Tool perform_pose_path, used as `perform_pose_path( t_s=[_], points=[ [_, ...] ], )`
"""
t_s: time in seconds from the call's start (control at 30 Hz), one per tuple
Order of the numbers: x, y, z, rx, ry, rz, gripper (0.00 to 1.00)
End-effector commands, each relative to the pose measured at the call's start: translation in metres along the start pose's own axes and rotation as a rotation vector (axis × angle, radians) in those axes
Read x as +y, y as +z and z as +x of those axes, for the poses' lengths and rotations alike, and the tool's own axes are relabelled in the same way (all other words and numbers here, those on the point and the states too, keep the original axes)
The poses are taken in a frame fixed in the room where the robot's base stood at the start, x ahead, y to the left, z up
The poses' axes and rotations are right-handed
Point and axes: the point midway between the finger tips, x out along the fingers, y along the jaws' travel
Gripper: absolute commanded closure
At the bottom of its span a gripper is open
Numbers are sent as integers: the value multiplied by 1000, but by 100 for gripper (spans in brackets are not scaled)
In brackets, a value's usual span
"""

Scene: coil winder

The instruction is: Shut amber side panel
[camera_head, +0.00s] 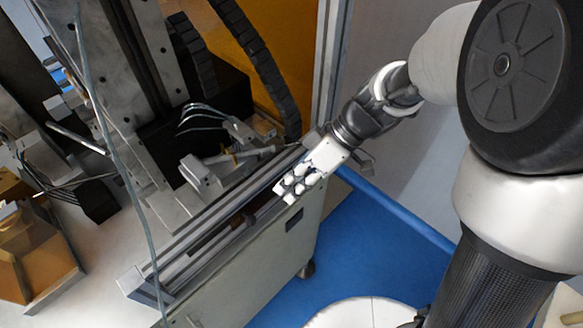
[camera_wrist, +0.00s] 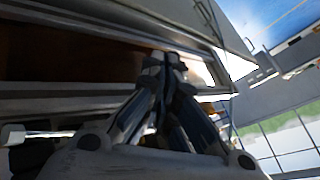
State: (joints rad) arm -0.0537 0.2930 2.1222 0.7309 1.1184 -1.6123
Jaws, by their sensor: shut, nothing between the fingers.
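The amber side panel (camera_head: 285,35) shows at the top of the head view, behind black cable chains and left of an upright aluminium post. Its lower part is partly hidden, and I cannot tell how far it stands open. My gripper (camera_head: 289,190) is shut and empty, over the machine's front rail, below and in front of the panel. In the wrist view the closed fingertips (camera_wrist: 165,65) are close to a metal frame edge. A brown surface (camera_wrist: 75,55) lies inside that frame; I cannot tell whether it is the amber panel.
The aluminium post (camera_head: 328,75) and front rail (camera_head: 180,258) border the machine. Black cable chains (camera_head: 245,40) hang inside. A pale cabinet (camera_head: 262,262) stands below on a blue floor (camera_head: 350,235). The floor right of the cabinet is partly clear, with a blue bar (camera_head: 400,212).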

Motion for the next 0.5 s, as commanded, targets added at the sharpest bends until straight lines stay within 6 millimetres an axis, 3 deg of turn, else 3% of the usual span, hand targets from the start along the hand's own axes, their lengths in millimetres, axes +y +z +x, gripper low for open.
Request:
perform_pose_path(
  t_s=[0.2, 0.5],
  points=[
    [0, 2, 45, -4, -4, 2, 100],
    [0, 1, 77, -3, 0, 2, 100]
  ],
)
